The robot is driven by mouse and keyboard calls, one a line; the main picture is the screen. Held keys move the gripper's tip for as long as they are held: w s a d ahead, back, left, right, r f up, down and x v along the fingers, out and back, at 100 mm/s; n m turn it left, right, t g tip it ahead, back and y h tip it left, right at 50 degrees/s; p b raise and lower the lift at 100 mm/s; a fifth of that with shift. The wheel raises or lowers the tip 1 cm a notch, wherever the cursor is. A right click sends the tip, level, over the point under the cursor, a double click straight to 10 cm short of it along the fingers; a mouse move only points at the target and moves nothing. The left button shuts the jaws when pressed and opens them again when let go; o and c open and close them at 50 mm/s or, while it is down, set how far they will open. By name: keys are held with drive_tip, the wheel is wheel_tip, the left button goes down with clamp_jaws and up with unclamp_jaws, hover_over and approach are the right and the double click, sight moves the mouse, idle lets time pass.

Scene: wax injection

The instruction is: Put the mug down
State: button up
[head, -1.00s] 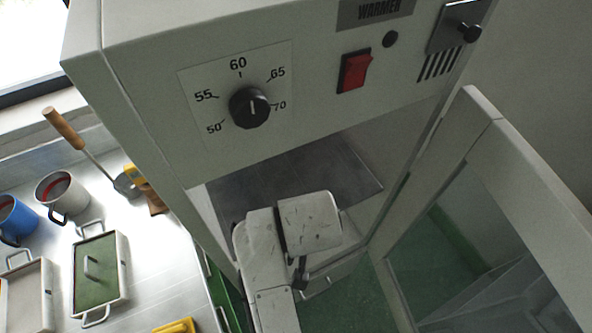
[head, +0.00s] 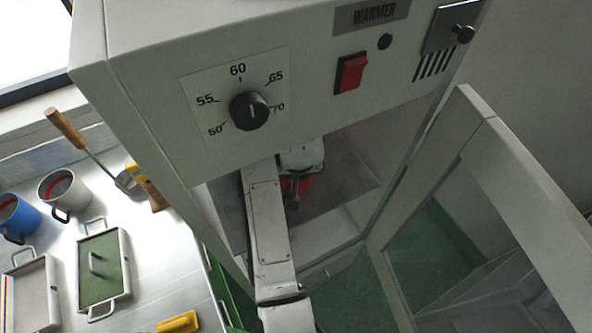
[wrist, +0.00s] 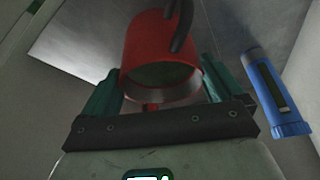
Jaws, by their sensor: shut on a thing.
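A red mug (wrist: 160,45) with a dark handle and a grey metal rim is between the two teal fingers of my gripper (wrist: 160,92) in the wrist view. My gripper is shut on it. In the head view a bit of the red mug (head: 305,184) shows beside my wrist inside the open warmer cabinet (head: 340,235). The fingers are hidden there by my arm. Whether the mug touches the shelf is hard to tell.
The warmer's door (head: 480,190) stands open to the right. The counter at left holds a blue mug (head: 18,217), a grey mug (head: 62,192) and a green-topped tray (head: 103,268).

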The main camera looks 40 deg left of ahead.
drive_tip(key=shift+w+f, duration=0.1)
drive_tip(key=shift+f, duration=0.6)
drive_tip(key=shift+f, duration=0.2)
drive_tip(key=o, duration=1.6)
drive_tip(key=shift+c, duration=0.2)
drive_tip(key=shift+r, duration=0.1)
drive_tip(key=shift+d+r, duration=0.1)
drive_tip(key=shift+r, duration=0.35)
drive_tip(key=s+d+b, duration=0.1)
drive_tip(key=s+d, duration=0.7)
drive_tip(key=s, duration=0.1)
drive_tip(key=shift+d+r, duration=0.15)
drive_tip(key=shift+d, duration=0.15)
